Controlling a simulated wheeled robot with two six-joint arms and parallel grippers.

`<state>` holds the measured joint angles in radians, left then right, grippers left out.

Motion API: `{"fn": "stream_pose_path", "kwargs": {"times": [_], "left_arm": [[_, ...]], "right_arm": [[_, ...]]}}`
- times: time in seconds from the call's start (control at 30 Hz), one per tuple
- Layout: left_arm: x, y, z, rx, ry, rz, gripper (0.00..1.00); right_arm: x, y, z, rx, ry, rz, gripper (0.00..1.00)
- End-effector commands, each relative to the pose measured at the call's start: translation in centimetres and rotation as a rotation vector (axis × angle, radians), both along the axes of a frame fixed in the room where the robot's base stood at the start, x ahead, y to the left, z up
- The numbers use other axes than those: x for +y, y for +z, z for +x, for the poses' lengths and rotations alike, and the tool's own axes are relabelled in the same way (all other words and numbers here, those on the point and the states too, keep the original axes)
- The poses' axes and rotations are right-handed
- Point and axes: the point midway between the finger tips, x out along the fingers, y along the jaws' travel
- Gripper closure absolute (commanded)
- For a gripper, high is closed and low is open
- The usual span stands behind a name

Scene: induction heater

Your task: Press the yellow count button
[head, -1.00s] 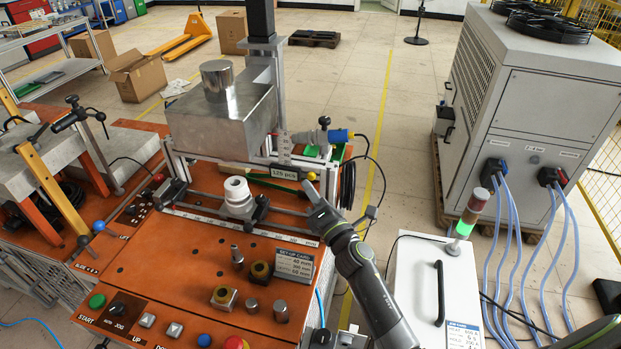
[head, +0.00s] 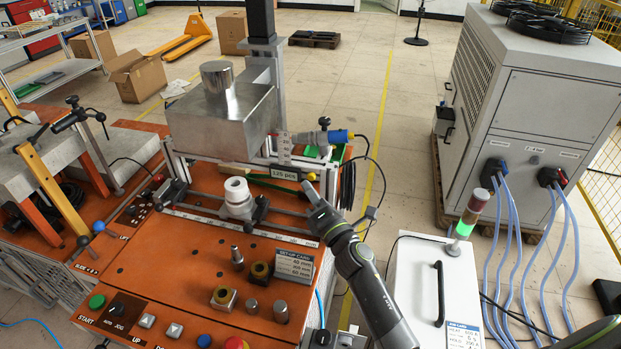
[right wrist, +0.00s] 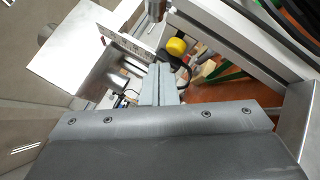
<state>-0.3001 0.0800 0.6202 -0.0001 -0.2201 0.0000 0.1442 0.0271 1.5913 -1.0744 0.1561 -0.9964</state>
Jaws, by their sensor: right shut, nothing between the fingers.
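The yellow count button (head: 311,176) is a small round knob at the right end of the label strip marked 125 pcs (head: 284,174). It also shows in the right wrist view (right wrist: 177,46), just beyond the fingertips. My right gripper (head: 308,187) is shut and empty, its tip just below and in front of the button in the head view. In the right wrist view its two fingers (right wrist: 158,80) lie side by side, pointing toward the button. A small gap seems to show between tips and button; contact cannot be made out for sure. My left gripper does not show.
The orange machine table (head: 170,262) carries a white ring part (head: 237,188), a set-up card (head: 293,264) and several small metal parts. A metal block (head: 220,122) stands behind. A white cabinet (head: 418,262) is at the right. A black cable hangs right of the button.

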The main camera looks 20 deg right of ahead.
Motion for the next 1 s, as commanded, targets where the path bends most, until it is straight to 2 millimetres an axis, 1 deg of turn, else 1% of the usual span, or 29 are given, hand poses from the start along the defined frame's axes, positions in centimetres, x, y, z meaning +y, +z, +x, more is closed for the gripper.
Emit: {"fn": "stream_pose_path", "kwargs": {"times": [0.7, 1.0], "left_arm": [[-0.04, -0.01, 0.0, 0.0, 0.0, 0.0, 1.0], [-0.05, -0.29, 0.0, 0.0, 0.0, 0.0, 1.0]], "right_arm": [[-0.01, 0.0, 0.02, 0.0, 0.0, 0.0, 1.0], [-0.46, 0.01, 0.71, 0.0, 0.0, -0.001, 1.0]]}}
